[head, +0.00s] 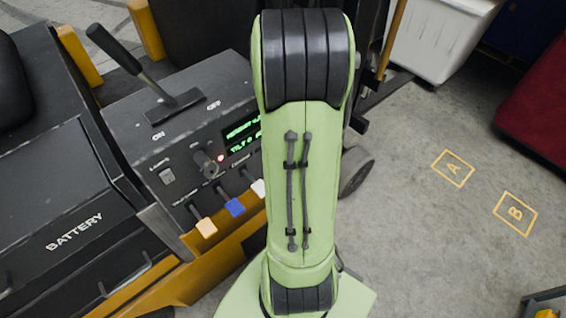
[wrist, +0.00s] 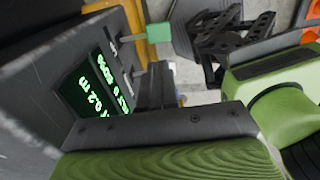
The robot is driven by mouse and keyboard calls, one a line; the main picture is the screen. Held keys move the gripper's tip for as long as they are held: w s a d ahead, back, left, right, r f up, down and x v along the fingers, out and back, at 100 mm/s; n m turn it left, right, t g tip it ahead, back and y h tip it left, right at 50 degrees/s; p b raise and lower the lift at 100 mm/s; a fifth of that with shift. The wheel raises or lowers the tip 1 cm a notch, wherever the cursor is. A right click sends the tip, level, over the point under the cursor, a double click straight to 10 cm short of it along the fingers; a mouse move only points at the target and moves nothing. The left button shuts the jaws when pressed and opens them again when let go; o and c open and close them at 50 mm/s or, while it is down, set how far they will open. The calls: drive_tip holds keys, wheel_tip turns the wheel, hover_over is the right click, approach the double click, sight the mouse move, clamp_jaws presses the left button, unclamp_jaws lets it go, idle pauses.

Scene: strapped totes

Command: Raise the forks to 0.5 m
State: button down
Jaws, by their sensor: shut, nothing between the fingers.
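The forklift's control panel (head: 190,135) stands at the left in the head view. A green knob (wrist: 159,32) on a thin lever shows there too. My gripper (wrist: 181,38) is shut and empty, close beside this knob; I cannot tell whether they touch. My arm hides it in the head view. The forks are not visible.
A large ON/OFF handle (head: 160,85), a key switch (head: 206,162) and a small red light (head: 221,158) are on the panel. A white bin (head: 440,40) and red object (head: 540,90) stand behind. Floor marks A (head: 453,168) and B (head: 515,213) lie on clear concrete.

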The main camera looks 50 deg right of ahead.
wheel_tip(320, 180, down, 14)
drive_tip(key=shift+r+b, duration=0.1)
drive_tip(key=shift+b, duration=1.15)
drive_tip(key=f+t+b, duration=0.1)
drive_tip(key=b, duration=0.1)
drive_tip(key=f+b, duration=0.1)
drive_tip(key=b, duration=0.1)
drive_tip(key=shift+s+f+t+b, duration=0.1)
drive_tip(key=shift+s+t+b, duration=0.25)
drive_tip(key=shift+t+b, duration=0.05)
wheel_tip(320, 180, down, 2)
drive_tip(key=t+b, duration=0.2)
drive_tip(key=b, duration=0.4)
drive_tip(key=shift+s+a+h, duration=0.1)
drive_tip(key=shift+a+h, duration=0.05)
drive_tip(key=shift+h, duration=0.25)
drive_tip(key=shift+s+a+f, duration=0.1)
drive_tip(key=shift+s+a, duration=0.05)
drive_tip(key=shift+a, duration=0.05)
idle(0.6)
idle(0.4)
